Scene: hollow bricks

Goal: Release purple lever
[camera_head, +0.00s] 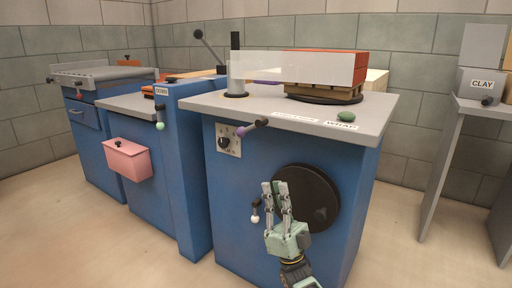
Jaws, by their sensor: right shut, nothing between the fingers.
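A lever with a purple end (241,131) sticks out at the front edge of the grey top of the blue wrapping machine (231,190), above a small control plate. Its other end is a dark knob. My right gripper (275,186) is below and to the right of the lever, apart from it. It points up in front of the machine's blue front and the black round disc (318,198). Its fingers are together with nothing between them. My left gripper does not show.
A small plate with a dark knob (223,143) sits on the front. A white-tipped lever (255,216) hangs left of my gripper. A green button (346,117), translucent film (290,66) and orange bricks (360,68) are on top. A CLAY stand (482,83) is at right.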

